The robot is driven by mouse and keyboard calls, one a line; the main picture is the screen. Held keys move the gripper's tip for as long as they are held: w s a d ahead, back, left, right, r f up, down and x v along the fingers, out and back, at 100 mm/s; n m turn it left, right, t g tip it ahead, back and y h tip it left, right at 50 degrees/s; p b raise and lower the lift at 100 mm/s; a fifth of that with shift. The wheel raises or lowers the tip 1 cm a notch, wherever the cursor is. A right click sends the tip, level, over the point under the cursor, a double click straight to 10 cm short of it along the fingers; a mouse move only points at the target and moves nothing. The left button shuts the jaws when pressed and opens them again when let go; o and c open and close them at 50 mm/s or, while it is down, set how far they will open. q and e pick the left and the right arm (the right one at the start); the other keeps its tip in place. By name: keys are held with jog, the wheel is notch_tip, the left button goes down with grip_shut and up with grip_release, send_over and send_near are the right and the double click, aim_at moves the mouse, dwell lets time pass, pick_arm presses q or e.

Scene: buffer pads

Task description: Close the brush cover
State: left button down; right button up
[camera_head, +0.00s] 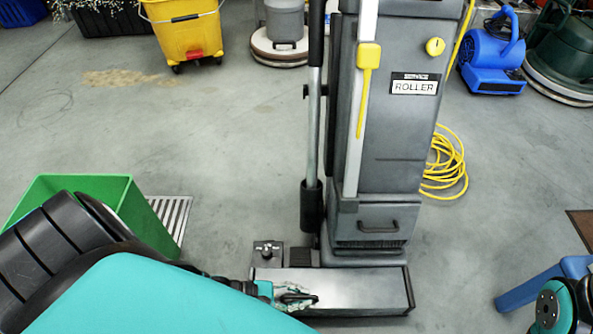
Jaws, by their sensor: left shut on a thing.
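The floor machine labelled ROLLER (395,150) stands upright in the middle of the view. At its foot is the low brush housing, topped by a flat silver brush cover (355,288) with a dark rim. The cover appears to lie roughly level; I cannot tell whether it sits fully flush. My left arm comes in from the lower left. Its gripper (297,298) is at the left front part of the cover, shut on the cover as far as I can see. My arm hides the housing's front left corner. My right gripper is out of view; only part of that arm shows at the lower right.
A green bin (85,190) stands left, partly behind my arm, beside a floor grate (172,215). A yellow bucket (185,30), a blue blower (492,60) and a coiled yellow cable (447,165) are farther back.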

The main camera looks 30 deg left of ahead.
pick_arm(q)
jog(key=shift+w+a+f, duration=0.1)
jog(key=shift+w+a, duration=0.2)
jog(key=shift+w, duration=0.05)
jog(key=c, duration=1.6)
grip_release()
jog(key=shift+c, duration=0.2)
jog(key=shift+r, duration=0.4)
notch_tip(320, 180, up, 9)
jog(key=shift+d+r, duration=0.15)
jog(key=shift+r, duration=0.05)
